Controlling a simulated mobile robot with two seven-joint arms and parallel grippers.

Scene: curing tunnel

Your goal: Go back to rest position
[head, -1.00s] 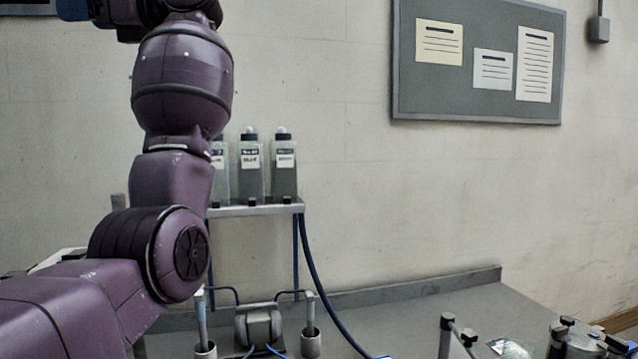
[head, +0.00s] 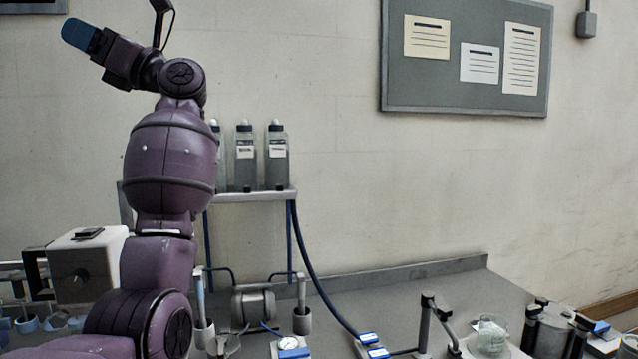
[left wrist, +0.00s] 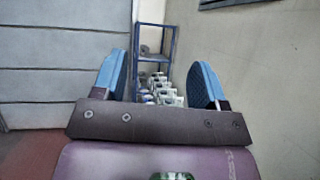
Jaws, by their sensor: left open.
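My left arm is raised in front of the bench in the head view. Its gripper (head: 112,40) is at the upper left, high above the bench and beside the wall. One blue finger pad shows there. In the left wrist view the left gripper (left wrist: 159,82) has its two blue-padded fingers wide apart with nothing between them. My right gripper is in neither current view.
A shelf (head: 240,196) with several bottles (head: 277,160) stands behind my left arm. The bench (head: 450,290) holds a white box (head: 85,265), a motor-like unit (head: 253,306) and a glass beaker (head: 490,333). A blue rack (left wrist: 155,45) stands beyond the fingers in the wrist view.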

